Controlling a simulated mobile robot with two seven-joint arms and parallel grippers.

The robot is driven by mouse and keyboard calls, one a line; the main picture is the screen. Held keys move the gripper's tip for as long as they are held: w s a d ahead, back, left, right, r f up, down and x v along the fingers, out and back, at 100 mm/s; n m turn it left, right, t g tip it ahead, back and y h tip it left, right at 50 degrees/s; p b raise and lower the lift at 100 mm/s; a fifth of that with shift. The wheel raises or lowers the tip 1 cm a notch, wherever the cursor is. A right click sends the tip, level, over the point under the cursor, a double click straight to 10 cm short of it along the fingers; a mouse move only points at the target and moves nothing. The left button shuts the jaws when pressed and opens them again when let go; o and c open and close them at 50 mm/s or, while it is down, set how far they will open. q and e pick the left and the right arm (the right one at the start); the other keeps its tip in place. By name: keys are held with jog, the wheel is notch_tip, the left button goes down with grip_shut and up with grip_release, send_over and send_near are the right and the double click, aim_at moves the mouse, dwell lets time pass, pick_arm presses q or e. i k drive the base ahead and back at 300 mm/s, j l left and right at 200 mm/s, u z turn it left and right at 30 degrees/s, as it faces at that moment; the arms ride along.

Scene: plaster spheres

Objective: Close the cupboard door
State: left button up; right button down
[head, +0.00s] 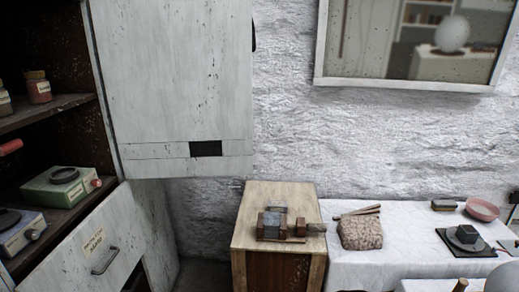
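The cupboard (62,115) stands at the left with dark shelves showing. Its pale, speckled door (180,80) stands open, swung out to the right of the shelves. A small dark rectangle (205,149) is near the door's lower edge. A dark piece (254,35), perhaps a handle, sticks out at its right edge. The door's top is cut off by the picture. Neither of my grippers is in view.
Jars (38,86) and boxes (65,188) sit on the shelves. A drawer front (120,240) with a handle is below. A wooden cabinet (244,218) bearing a vise-like tool and a white-covered table (345,265) stand at the right. A framed mirror or picture (415,88) hangs above.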

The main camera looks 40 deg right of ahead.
aim_at(177, 75)
jog(key=i+l, duration=0.1)
jog(key=l, duration=0.35)
jog(key=i+l, duration=0.1)
jog(key=l, duration=0.35)
jog(key=i+l, duration=0.1)
jog(key=l, duration=0.35)
jog(key=i+l, duration=0.1)
jog(key=l, duration=0.4)
